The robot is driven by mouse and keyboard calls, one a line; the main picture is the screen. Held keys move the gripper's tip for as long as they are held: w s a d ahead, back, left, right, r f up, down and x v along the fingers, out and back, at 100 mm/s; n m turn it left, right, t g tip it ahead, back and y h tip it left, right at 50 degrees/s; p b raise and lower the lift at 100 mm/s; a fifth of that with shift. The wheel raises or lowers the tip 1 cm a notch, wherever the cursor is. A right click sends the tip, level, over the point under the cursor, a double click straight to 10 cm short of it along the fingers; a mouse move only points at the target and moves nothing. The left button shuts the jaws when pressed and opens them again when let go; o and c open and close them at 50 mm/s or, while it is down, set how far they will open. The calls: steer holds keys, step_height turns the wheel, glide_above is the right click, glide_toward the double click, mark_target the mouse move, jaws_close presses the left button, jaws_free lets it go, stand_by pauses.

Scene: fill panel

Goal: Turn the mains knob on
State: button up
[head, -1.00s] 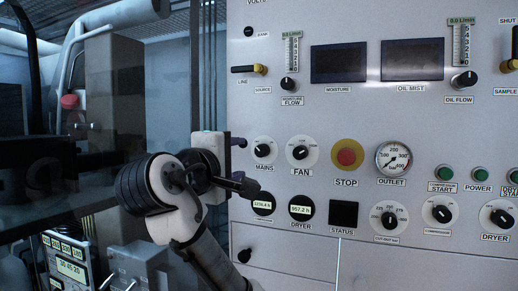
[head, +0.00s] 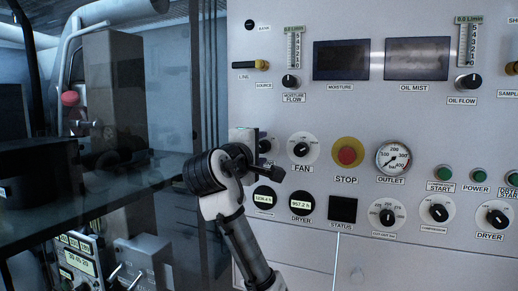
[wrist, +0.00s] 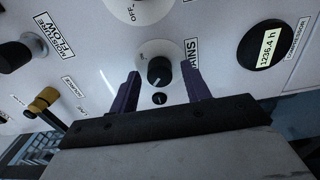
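The mains knob is a black knob on a round white dial, and its upper right part shows in the head view (head: 266,146) behind my gripper (head: 262,158). In the wrist view the mains knob (wrist: 160,70) lies between the two purple fingertips of my gripper (wrist: 160,86), with the MAINS label beside the right finger. The fingers are spread apart with clear gaps on both sides of the knob, and nothing is held. I cannot tell exactly how far the tips are from the panel. Part of the dial and its lettering is hidden in the head view.
The fan knob (head: 302,149) is just right of the mains dial, then the red stop button (head: 347,153). Round displays (head: 301,199) sit below. The yellow-and-black line handle (wrist: 42,101) is left of my gripper in the wrist view. A glass-like partition stands left of the panel.

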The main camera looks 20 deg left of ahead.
steer(key=c, duration=0.8)
steer(key=shift+c, duration=0.2)
steer(key=shift+m, duration=0.3)
steer(key=m+b, duration=0.1)
steer(key=m, duration=0.2)
steer(key=shift+f+m, duration=0.1)
steer(key=shift+m, duration=0.3)
steer(key=m+b, duration=0.1)
steer(key=m, duration=0.3)
steer(key=shift+m+b, duration=0.3)
steer(key=shift+b, duration=0.1)
steer(key=m+b, duration=0.1)
steer(key=m, duration=0.3)
steer(key=shift+m+b, duration=0.3)
steer(key=shift+m, duration=2.1)
